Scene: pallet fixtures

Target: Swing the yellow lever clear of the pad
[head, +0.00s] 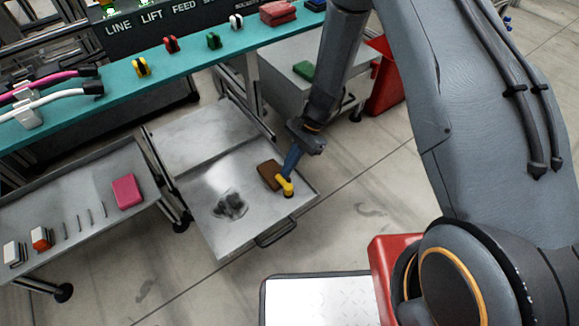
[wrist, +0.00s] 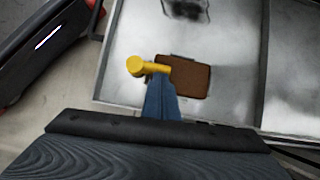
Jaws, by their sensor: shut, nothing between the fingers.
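The yellow lever (head: 287,187) is at the right side of the metal tray, beside the brown pad (head: 268,175). In the wrist view the lever (wrist: 147,67) has a round yellow end at the left, and its short arm reaches right to the upper left corner of the pad (wrist: 187,77). My gripper (head: 294,163) is shut and empty, with its blue fingers at the lever. In the wrist view my gripper (wrist: 160,95) hides the lower side of the lever's arm; I cannot tell whether they touch.
The metal tray (head: 222,238) has a handle (head: 276,232) at its front edge and a dark smudge on its surface. A side table (head: 85,225) with a pink block (head: 127,191) stands at left. A teal shelf (head: 180,65) runs behind. A red bin (head: 385,85) stands at back right.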

